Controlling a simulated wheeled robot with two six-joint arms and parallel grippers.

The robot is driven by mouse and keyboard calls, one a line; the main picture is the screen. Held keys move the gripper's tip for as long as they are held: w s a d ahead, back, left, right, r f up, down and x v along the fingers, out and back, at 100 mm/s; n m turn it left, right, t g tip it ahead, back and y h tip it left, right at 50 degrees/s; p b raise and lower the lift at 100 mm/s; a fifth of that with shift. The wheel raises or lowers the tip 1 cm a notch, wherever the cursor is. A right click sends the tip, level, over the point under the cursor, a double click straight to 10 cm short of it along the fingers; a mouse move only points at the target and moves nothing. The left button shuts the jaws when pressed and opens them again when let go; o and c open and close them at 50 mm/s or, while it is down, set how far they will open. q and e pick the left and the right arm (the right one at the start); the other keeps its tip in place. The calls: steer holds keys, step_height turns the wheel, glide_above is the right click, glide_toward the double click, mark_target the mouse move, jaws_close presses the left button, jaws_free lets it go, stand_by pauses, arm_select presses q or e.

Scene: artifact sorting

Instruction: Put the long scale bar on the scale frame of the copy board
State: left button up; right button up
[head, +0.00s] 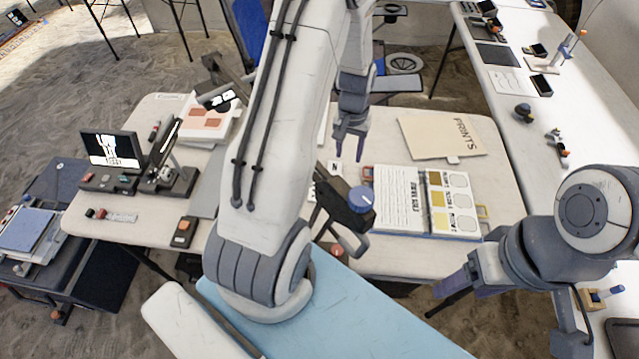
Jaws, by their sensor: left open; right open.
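A small pale strip with markings (122,217) lies at the left front of the table; it may be a scale bar, but I cannot tell whether it is the long one. A grey board (206,187), possibly the copy board, is largely hidden behind my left arm. I cannot make out its scale frame. My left gripper (349,152) is open and empty, pointing down above the middle of the table, right of the board. My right gripper (440,290) is open and empty, pointing left beyond the table's front right edge.
An open binder with colour swatches (455,204) and a "PRINTS" folder (442,136) lie at the right of the table. A small screen (112,149) and a black stand (167,178) are at the left. A blue-knobbed device (361,199) stands near the front.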

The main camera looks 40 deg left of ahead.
arm_select(q)
steer(key=a+f+n, duration=0.1)
steer(key=a+f, duration=0.2)
steer(key=f, duration=0.1)
steer(key=s+a+f+n, duration=0.1)
steer(key=a+f, duration=0.2)
steer(key=f, duration=0.2)
steer(key=s+a+f, duration=0.1)
steer(key=a+f, duration=0.3)
steer(key=shift+s+f+n, duration=0.15)
steer(key=shift+n, duration=0.25)
steer(key=shift+f, duration=0.55)
steer(key=f, duration=0.1)
steer(key=f+p, duration=0.1)
steer(key=f, duration=0.1)
steer(key=f+p, duration=0.1)
steer(key=shift+w+a+f, duration=0.2)
steer(key=shift+w+f, duration=0.05)
steer(key=shift+w, duration=0.05)
steer(key=shift+f+p, duration=0.3)
steer(key=shift+f, duration=0.05)
jaws_close()
